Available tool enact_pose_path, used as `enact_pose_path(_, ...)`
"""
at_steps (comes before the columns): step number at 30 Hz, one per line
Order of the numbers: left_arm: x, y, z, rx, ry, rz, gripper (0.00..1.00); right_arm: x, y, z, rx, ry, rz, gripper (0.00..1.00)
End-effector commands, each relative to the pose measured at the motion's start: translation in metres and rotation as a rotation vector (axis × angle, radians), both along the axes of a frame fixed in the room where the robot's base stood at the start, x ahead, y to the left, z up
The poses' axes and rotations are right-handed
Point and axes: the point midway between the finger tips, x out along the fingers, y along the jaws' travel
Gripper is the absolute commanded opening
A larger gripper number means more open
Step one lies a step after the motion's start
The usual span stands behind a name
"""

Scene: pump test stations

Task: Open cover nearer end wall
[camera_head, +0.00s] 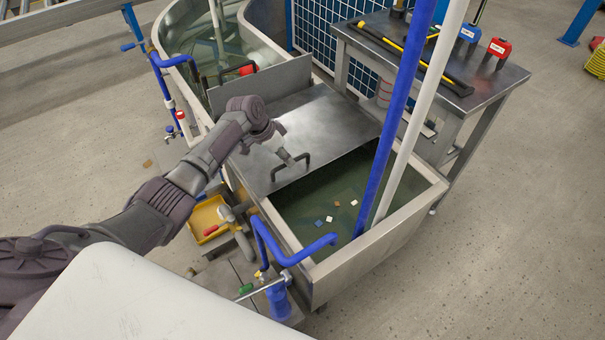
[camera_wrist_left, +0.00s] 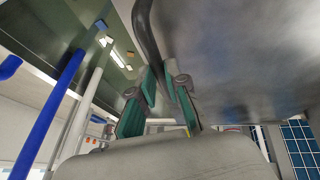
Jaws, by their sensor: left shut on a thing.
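The grey metal cover (camera_head: 325,112) lies across the middle of the water tank, with open water (camera_head: 325,200) between its front edge and the tank's near end wall (camera_head: 375,250). I cannot tell whether it is slightly tilted. A dark bar handle (camera_head: 302,158) is near its front edge; it also shows in the left wrist view (camera_wrist_left: 147,35). My left gripper (camera_head: 288,159) is shut on the handle, its green-padded fingers (camera_wrist_left: 168,88) around the bar in the left wrist view. The fingers hide part of the handle. My right gripper is out of view.
An upright metal plate (camera_head: 262,85) stands behind the cover. A blue pipe (camera_head: 385,125) and a white pipe (camera_head: 420,110) rise at the tank's right side. A workbench (camera_head: 480,90) with tools stands at right. A yellow tray (camera_head: 207,218) sits left of the tank.

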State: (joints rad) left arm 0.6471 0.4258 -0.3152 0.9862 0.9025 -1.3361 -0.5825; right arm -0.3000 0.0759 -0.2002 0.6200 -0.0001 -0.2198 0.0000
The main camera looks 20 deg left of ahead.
Motion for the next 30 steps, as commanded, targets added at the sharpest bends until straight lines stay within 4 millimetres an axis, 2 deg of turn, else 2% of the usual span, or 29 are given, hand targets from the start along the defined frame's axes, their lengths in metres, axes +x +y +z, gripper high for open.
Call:
enact_pose_path(1,0.001,0.008,-0.001,0.002,0.0,0.004,0.0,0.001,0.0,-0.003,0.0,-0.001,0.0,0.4)
enact_pose_path(6,0.001,0.018,0.0,0.002,0.001,0.001,0.0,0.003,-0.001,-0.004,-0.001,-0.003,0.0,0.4)
enact_pose_path(16,0.001,0.018,0.0,0.002,0.001,-0.001,0.0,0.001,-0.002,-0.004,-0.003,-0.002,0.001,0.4)
enact_pose_path(17,0.001,0.018,0.0,0.002,0.001,-0.001,0.16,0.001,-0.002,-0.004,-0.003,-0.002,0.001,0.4)
enact_pose_path(21,0.001,0.018,0.0,0.001,0.001,-0.001,0.39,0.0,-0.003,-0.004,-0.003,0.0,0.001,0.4)
enact_pose_path(30,0.001,0.018,0.0,0.0,0.002,-0.002,0.39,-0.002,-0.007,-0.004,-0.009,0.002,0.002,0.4)
